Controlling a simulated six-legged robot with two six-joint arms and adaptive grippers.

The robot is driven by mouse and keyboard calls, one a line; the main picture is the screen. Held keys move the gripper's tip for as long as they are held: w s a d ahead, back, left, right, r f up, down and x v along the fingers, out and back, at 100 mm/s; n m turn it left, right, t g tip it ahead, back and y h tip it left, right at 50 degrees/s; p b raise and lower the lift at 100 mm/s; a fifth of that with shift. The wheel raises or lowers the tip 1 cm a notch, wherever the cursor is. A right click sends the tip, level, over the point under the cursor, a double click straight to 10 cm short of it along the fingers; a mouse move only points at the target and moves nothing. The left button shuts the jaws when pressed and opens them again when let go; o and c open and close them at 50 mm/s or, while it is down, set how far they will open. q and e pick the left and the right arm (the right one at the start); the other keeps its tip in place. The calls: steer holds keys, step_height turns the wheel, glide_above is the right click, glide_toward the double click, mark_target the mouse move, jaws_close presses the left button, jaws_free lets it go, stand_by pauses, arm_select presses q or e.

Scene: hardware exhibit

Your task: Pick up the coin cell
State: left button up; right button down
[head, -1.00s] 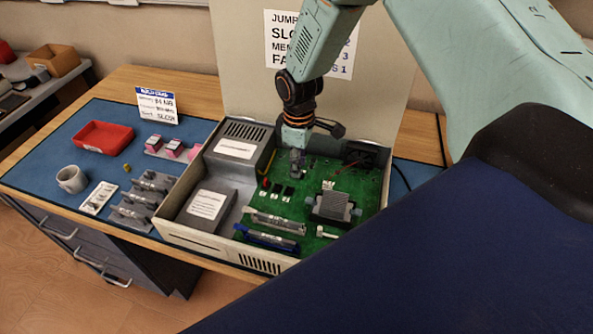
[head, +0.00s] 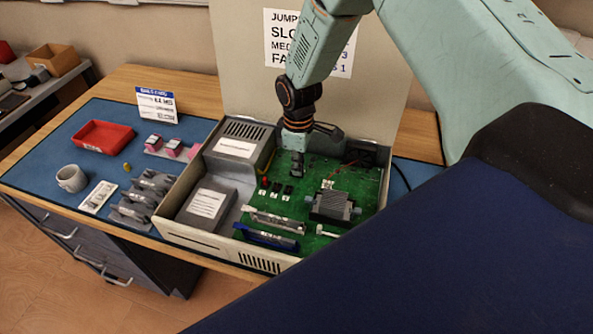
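I cannot make out a coin cell; it is too small or hidden by my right gripper. My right gripper (head: 297,170) points down inside the open computer case (head: 175,232), at or just above the back left part of the green circuit board (head: 322,176). Its fingers are small and dark here, so I cannot tell whether they are open or shut, or hold anything. My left gripper is not in view.
Case walls, metal boxes (head: 208,203), a finned heatsink (head: 332,206) and memory slots (head: 273,221) surround the board's clear areas. On the blue mat (head: 88,163) are a red tray (head: 104,136), a white mug (head: 71,179) and racks of cards (head: 143,196).

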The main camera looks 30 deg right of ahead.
steer(key=shift+w+r, duration=0.1)
steer(key=shift+r, duration=0.2)
step_height(320, 180, up, 9)
steer(key=shift+r+p, duration=0.2)
steer(key=shift+p, duration=0.1)
